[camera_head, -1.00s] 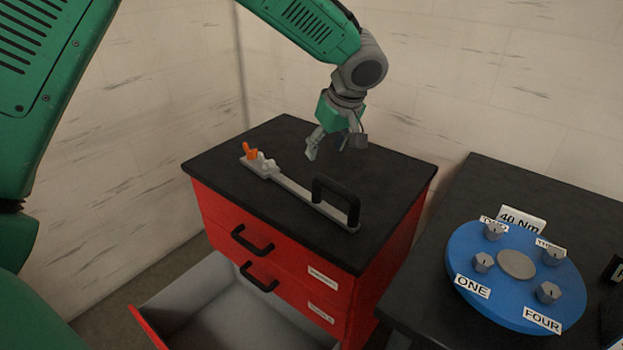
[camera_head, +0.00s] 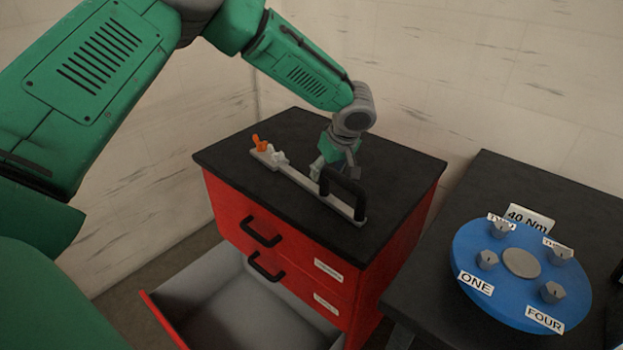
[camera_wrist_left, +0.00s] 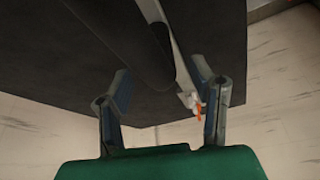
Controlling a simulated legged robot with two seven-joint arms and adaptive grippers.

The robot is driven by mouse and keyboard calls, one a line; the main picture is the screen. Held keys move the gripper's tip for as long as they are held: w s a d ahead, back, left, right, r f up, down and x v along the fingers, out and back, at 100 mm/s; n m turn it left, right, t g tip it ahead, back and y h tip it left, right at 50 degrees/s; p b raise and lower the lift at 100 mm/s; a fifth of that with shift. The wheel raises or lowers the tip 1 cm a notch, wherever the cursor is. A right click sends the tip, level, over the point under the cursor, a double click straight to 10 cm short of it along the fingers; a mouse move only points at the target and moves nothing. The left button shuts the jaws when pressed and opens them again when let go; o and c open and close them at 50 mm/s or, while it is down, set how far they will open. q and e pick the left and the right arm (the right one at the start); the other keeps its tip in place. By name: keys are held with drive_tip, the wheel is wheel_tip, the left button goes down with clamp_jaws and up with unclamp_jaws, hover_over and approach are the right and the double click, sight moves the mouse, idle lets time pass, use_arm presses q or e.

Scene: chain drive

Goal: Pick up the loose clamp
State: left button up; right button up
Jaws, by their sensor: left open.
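In the left wrist view, the open fingers (camera_wrist_left: 160,84) appear on either side of the black handle (camera_wrist_left: 145,62). Contact cannot be told. My right gripper is out of view.
The red cabinet (camera_head: 230,202) has an open lower drawer (camera_head: 195,285) at its front. To the right, a dark table (camera_head: 410,300) holds a blue disc (camera_head: 475,245) with several grey knobs and labels. A pale wall stands behind.

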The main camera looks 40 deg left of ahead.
use_arm(q)
drive_tip(key=shift+x, duration=0.9)
drive_tip(key=shift+a, duration=0.15)
drive_tip(key=shift+c, duration=0.8)
drive_tip(key=shift+a+f, duration=0.15)
drive_tip(key=shift+a, duration=0.1)
clamp_jaws()
drive_tip(key=shift+d, duration=0.15)
